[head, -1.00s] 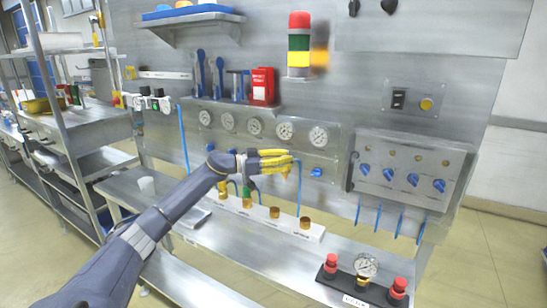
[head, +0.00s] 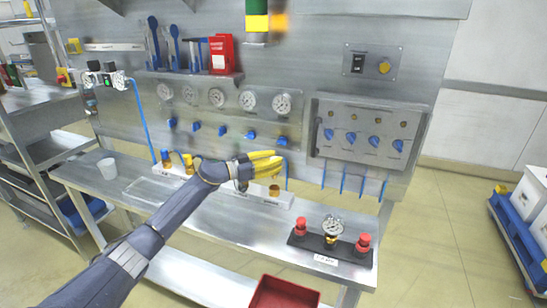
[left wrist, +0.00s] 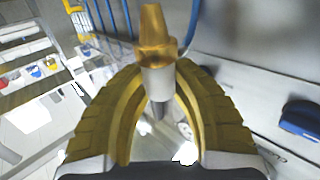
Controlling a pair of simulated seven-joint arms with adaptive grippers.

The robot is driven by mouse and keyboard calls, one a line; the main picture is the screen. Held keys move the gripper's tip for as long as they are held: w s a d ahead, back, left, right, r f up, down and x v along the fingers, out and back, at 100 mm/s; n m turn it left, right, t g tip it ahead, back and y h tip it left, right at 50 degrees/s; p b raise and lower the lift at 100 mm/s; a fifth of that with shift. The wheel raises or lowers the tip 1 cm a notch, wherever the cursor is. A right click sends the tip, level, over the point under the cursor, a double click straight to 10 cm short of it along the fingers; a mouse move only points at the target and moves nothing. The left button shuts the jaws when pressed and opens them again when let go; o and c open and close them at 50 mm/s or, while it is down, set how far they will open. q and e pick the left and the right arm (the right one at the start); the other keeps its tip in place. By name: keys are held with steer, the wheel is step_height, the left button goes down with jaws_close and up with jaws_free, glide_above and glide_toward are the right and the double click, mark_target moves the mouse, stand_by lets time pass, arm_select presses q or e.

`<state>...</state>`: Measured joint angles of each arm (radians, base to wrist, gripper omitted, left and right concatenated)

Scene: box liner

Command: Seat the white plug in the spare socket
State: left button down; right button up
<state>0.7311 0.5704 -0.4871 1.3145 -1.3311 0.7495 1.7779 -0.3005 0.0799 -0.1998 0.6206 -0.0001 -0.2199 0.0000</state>
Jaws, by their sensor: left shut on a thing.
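My left gripper (head: 272,165) is at the end of the arm, in front of the panel and just above the right end of a white socket strip (head: 283,200). In the left wrist view its yellow fingers (left wrist: 158,88) are shut on a plug with a white collar (left wrist: 158,83) and a brass-coloured end. A blue plug (head: 166,157) and a yellow plug (head: 187,162) stand at the left end. My arm hides the strip's middle. My right gripper is out of view.
Gauges (head: 217,97) and blue valve handles (head: 222,131) line the panel behind. A black block (head: 299,241) with red buttons and a gauge stands right on the bench. A red bin (head: 284,294) is at the front.

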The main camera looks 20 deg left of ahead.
mark_target(275, 178)
arm_select(q)
steer(key=shift+f, duration=2.5)
steer(key=shift+f, duration=0.95)
steer(key=c, duration=1.1)
jaws_free()
steer(key=v, duration=1.2)
